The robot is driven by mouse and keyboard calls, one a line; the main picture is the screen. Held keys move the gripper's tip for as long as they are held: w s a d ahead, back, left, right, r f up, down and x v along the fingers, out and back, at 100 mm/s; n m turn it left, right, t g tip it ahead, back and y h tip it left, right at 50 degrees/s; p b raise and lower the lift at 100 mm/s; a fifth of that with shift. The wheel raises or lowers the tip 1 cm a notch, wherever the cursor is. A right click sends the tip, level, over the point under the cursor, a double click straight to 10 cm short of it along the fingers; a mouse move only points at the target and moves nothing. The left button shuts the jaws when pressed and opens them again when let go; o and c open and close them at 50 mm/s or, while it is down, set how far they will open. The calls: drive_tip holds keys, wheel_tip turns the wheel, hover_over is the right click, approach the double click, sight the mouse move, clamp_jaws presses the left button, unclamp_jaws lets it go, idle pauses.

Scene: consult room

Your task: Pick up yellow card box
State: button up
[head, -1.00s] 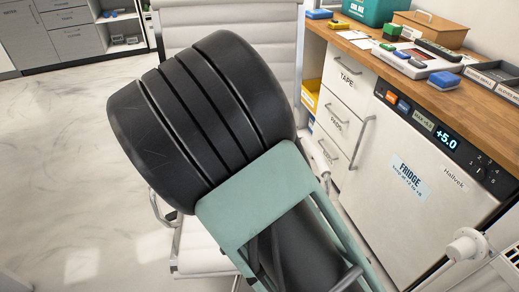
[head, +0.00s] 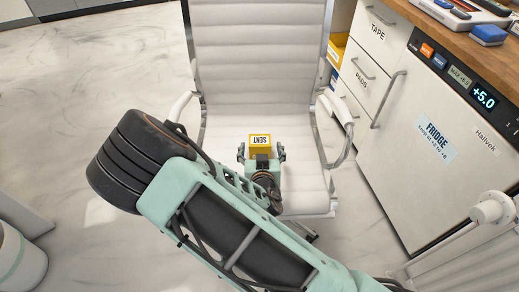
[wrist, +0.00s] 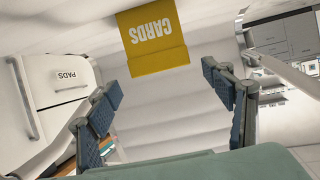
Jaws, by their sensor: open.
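A small yellow card box (head: 260,143) is on the white chair's seat (head: 304,180). In the wrist view the yellow box (wrist: 158,60) shows "CARDS" upside down, at the top middle. My gripper (head: 261,155) is on the near side of the box, its fingers spread wider than the box. In the wrist view my gripper (wrist: 162,82) is open and empty, with the box ahead of its fingertips and clear of both. My gripper's body hides the lower near part of the box in the head view.
The chair's backrest (head: 258,60) rises behind the box, with a left armrest (head: 184,105) and a right armrest (head: 340,115). A white drawer unit (head: 368,60) and a fridge (head: 440,140) stand at the right. Open floor (head: 70,120) lies left.

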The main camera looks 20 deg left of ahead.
sight(260, 145)
drive_tip(key=x, duration=0.2)
drive_tip(key=b+x, duration=0.1)
drive_tip(key=x, duration=0.1)
drive_tip(key=shift+a+f, duration=0.15)
drive_tip(key=shift+f, duration=0.3)
drive_tip(key=shift+w+a+f+b, duration=0.1)
drive_tip(key=shift+w+b, duration=0.2)
drive_tip(key=shift+w, duration=0.15)
drive_tip(key=c, duration=1.4)
